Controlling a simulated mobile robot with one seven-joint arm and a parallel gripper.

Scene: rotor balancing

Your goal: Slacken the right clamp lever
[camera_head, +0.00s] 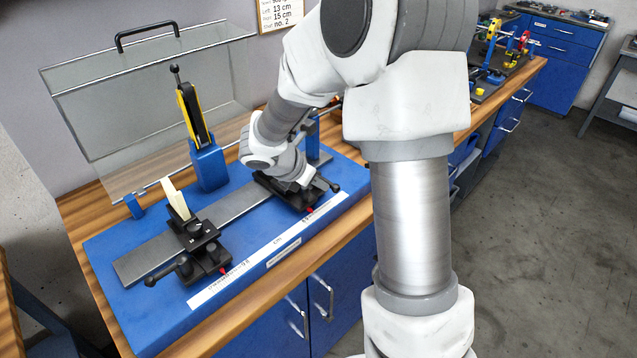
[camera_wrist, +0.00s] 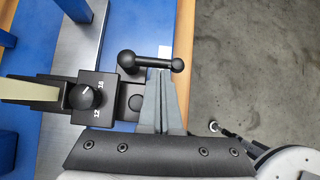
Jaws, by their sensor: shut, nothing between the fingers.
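The right clamp lever (camera_wrist: 152,62) is a black bar with a large ball at one end and a smaller knob at the other. In the wrist view it lies roughly crosswise at the tips of my gripper (camera_wrist: 161,74). The grey fingers are together and empty; I cannot tell whether they touch the bar. The lever's outer end (camera_head: 333,186) shows in the head view beside the right carriage (camera_head: 296,194), which my arm partly covers. In the wrist view, the carriage carries a black dial (camera_wrist: 83,96) with white numbers and a cream upright (camera_wrist: 30,90).
The left carriage (camera_head: 205,252) stands on the same steel rail (camera_head: 148,261), with its own lever (camera_head: 168,271). A blue post with a yellow-black gauge (camera_head: 192,115) rises behind the rail. A clear hinged guard (camera_head: 130,105) stands raised at the back. Open floor lies right of the bench.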

